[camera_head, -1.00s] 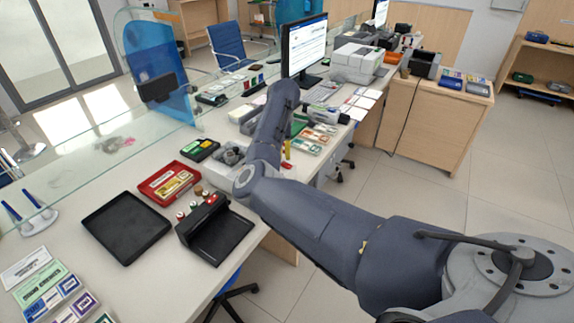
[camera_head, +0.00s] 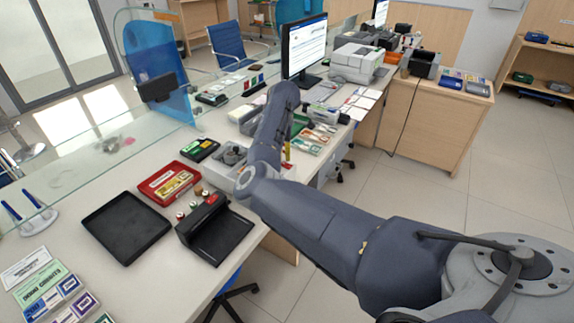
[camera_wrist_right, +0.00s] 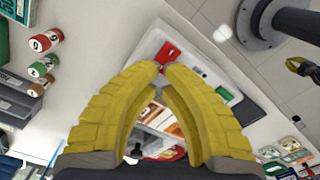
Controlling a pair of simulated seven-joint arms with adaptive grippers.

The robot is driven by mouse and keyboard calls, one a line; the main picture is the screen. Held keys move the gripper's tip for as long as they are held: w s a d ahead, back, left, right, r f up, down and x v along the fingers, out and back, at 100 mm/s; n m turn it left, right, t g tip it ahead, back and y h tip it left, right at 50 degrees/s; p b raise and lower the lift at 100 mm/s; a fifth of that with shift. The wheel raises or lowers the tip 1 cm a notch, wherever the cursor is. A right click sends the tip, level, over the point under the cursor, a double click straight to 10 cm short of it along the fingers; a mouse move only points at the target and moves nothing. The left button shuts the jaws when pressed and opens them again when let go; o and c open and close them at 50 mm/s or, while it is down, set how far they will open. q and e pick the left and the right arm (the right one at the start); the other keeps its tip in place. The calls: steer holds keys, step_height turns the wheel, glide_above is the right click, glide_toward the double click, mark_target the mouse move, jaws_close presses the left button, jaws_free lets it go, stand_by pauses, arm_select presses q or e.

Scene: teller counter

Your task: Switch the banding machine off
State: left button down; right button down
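In the right wrist view a white machine housing (camera_wrist_right: 188,38), which I take for the banding machine, lies beneath my right gripper (camera_wrist_right: 161,68). It carries a red switch (camera_wrist_right: 168,53) just beyond the fingertips and a small green part (camera_wrist_right: 224,95) to the right. The two yellow fingers arch together and their tips meet, with nothing visibly held. I cannot tell whether the tips touch the switch. In the head view my right arm hides most of the machine, and only a bit of yellow finger (camera_head: 287,150) shows. A small yellow pincer shape (camera_wrist_right: 302,67), probably my left gripper, shows at the right wrist view's edge.
On the counter (camera_head: 75,215) are a black tray (camera_head: 127,226), a red box (camera_head: 168,183) and a black stand (camera_head: 217,232). A monitor (camera_head: 304,46) and a printer (camera_head: 355,63) stand farther back.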

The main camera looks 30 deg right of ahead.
mark_target(284, 163)
steer(key=shift+f, duration=1.6)
stand_by(1.0)
steer(key=shift+r, duration=3.5)
